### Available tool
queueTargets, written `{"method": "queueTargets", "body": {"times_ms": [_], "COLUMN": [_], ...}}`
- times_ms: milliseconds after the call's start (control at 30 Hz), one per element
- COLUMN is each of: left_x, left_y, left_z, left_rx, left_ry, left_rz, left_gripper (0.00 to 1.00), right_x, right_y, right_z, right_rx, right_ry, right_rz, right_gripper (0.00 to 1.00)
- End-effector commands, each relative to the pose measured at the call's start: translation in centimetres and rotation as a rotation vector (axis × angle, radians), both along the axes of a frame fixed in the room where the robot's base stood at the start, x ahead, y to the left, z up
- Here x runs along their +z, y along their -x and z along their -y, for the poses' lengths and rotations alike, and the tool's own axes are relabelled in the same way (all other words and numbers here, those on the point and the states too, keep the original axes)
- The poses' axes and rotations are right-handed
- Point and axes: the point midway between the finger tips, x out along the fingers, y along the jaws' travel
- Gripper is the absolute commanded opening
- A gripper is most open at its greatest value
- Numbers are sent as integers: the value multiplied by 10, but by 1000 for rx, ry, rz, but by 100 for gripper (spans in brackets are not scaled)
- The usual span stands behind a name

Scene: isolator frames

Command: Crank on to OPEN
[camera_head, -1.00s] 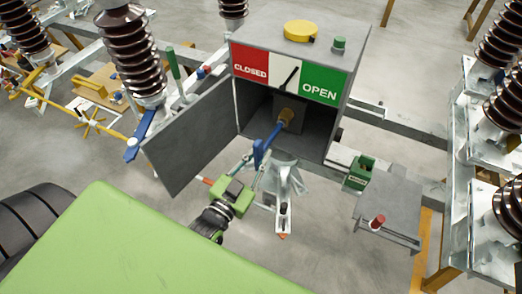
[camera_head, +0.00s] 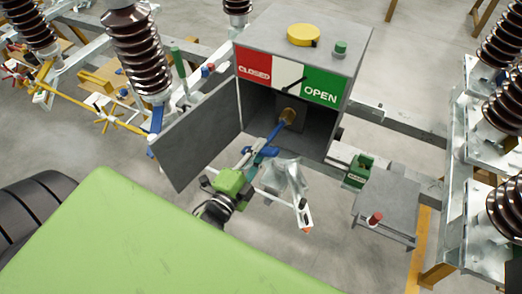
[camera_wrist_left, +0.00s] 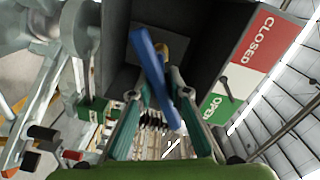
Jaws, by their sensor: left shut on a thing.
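The grey drive box (camera_head: 352,75) stands open in the middle of the head view, with a CLOSED/OPEN indicator on its front. The dark pointer (camera_head: 292,85) slants up and right from the white field (camera_head: 286,72) toward the green OPEN field (camera_head: 321,87). The blue crank (camera_head: 279,130) runs out from a brown-yellow hub (camera_head: 288,115) inside the box. My left gripper (camera_head: 261,153) is shut on the crank's outer end, in front of the opening. In the left wrist view the blue crank (camera_wrist_left: 150,65) passes between the two fingers (camera_wrist_left: 160,105). My right gripper is out of view.
The open grey door (camera_head: 198,135) stands just left of my left gripper. A yellow knob (camera_head: 303,35) and a green button (camera_head: 340,48) sit on the box top. A grey shelf with a red knob (camera_head: 375,218) is at the right. Brown insulators (camera_head: 135,50) stand around.

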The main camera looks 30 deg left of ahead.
Motion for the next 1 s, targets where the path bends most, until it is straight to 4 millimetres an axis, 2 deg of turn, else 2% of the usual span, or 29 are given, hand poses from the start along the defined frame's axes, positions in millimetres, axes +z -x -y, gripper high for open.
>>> {"method": "queueTargets", "body": {"times_ms": [33,600,800,833,900,1000], "left_x": [1,12,13,13,13,12], "left_y": [0,-1,-1,-1,-1,-1], "left_z": [-5,-1,-1,-1,0,1], "left_rx": [8,8,7,7,7,5], "left_ry": [-45,-621,-645,-645,-643,-641], "left_rz": [-2,2,3,3,3,3], "left_gripper": [0,0,0,22,40,40], "right_x": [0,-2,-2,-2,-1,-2], "right_y": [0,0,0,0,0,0], "right_z": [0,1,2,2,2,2], "right_rx": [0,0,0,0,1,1], "right_ry": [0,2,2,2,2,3], "right_rz": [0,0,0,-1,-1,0], "right_gripper": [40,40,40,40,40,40]}}
